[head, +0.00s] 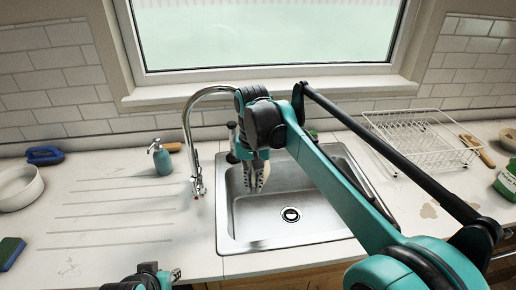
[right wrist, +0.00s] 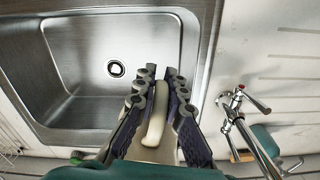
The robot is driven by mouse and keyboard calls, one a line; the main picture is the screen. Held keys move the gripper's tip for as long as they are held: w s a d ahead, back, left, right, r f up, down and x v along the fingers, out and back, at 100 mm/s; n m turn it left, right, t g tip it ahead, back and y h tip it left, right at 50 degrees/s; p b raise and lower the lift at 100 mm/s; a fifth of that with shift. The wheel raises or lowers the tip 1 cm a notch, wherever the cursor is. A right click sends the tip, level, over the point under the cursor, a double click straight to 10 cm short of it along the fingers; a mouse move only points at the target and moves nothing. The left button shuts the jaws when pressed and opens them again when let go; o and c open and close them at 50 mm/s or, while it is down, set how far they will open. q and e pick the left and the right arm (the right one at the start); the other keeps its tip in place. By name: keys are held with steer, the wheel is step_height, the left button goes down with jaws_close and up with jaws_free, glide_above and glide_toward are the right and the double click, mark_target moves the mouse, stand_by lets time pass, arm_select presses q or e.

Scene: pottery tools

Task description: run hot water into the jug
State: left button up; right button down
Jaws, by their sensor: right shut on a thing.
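My right gripper (head: 256,182) points down over the left part of the sink, just right of the chrome tap (head: 196,165). It is shut on a pale cream, elongated piece (right wrist: 156,115), which widens into a beige part below the fingers in the right wrist view. Most of this piece is hidden, and I cannot tell for sure whether it is the jug's handle. No other jug shows. The tap has small levers, one with a red mark (right wrist: 266,108). I see no running water. My left gripper (head: 172,274) shows only partly at the bottom edge; its jaws are unclear.
The steel sink (head: 240,232) is empty around its drain (head: 290,214). A teal soap bottle (head: 162,160) stands left of the tap. A white bowl (head: 18,187) and sponge (head: 10,252) lie far left. A wire rack (head: 420,140) stands right. The left drainboard is clear.

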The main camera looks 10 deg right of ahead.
step_height(320, 180, down, 2)
steer(key=shift+f, duration=0.1)
arm_select(q)
steer(key=shift+o, duration=0.2)
